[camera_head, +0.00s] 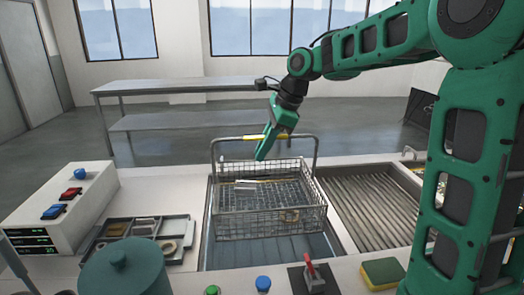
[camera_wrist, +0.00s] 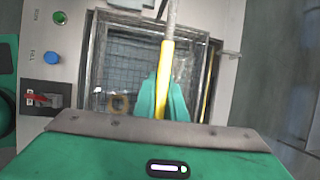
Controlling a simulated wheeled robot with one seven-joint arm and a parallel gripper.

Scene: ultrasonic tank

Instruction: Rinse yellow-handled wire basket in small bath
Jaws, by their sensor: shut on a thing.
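The wire basket (camera_head: 268,222) has a tall metal bail with a yellow grip (camera_head: 228,139). My gripper (camera_head: 268,148) is shut on that yellow grip, which also shows between my green fingers in the wrist view (camera_wrist: 166,70). The basket hangs upright over or partly within a rectangular bath (camera_head: 250,252) set in the counter. How deep its bottom sits is hard to tell. A brownish ring (camera_head: 290,216) and a small pale piece (camera_head: 245,184) show inside the basket.
A ribbed drain tray (camera_head: 365,208) is right of the bath. Left are a sorting tray (camera_head: 178,256), a control box (camera_head: 65,205) and a teal lidded pot (camera_head: 125,268). In front are a red-handled lever (camera_head: 310,272), a green button, a blue button (camera_head: 263,284) and a sponge (camera_head: 382,273).

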